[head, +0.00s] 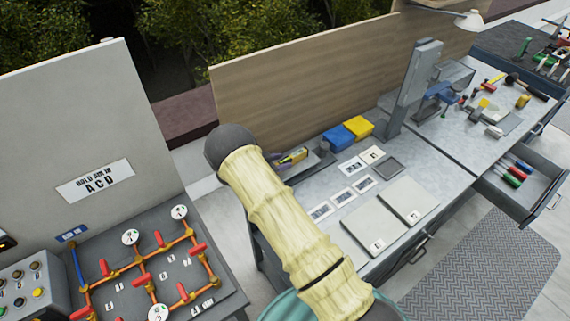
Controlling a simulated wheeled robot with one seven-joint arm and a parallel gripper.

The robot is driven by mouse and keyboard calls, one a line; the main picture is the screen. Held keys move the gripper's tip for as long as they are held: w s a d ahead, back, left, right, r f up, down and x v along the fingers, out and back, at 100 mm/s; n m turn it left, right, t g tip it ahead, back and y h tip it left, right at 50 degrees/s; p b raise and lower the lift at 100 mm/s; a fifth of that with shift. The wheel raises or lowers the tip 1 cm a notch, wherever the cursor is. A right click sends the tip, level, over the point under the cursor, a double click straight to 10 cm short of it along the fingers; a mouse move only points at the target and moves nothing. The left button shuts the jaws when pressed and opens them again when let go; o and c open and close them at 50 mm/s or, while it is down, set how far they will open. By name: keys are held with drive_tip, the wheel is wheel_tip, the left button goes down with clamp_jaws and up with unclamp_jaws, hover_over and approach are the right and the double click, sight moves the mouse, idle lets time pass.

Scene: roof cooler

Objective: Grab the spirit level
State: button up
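I cannot pick out the spirit level for certain. A small yellow and dark item (294,156) lies in a grey tray (312,163) at the back left of the near workbench, partly hidden behind my arm; I cannot tell what it is. Several small hand tools lie on the far bench at the upper right, too small to name surely. My arm, in a pale cover with a dark rounded joint, crosses the middle of the view. My gripper does not show.
The workbench (420,172) carries blue (338,139) and yellow (358,127) bins, cards, pale plates and a grey upright column (413,85). An open drawer (522,190) juts out at right, above a patterned mat (490,265). A valve panel (205,297) stands at left.

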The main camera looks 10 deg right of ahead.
sight(280, 163)
clamp_jaws()
wheel_tip(280, 163, up, 10)
drive_tip(key=b, duration=0.2)
drive_tip(key=shift+b, duration=0.35)
drive_tip(key=shift+a, duration=0.1)
idle(0.4)
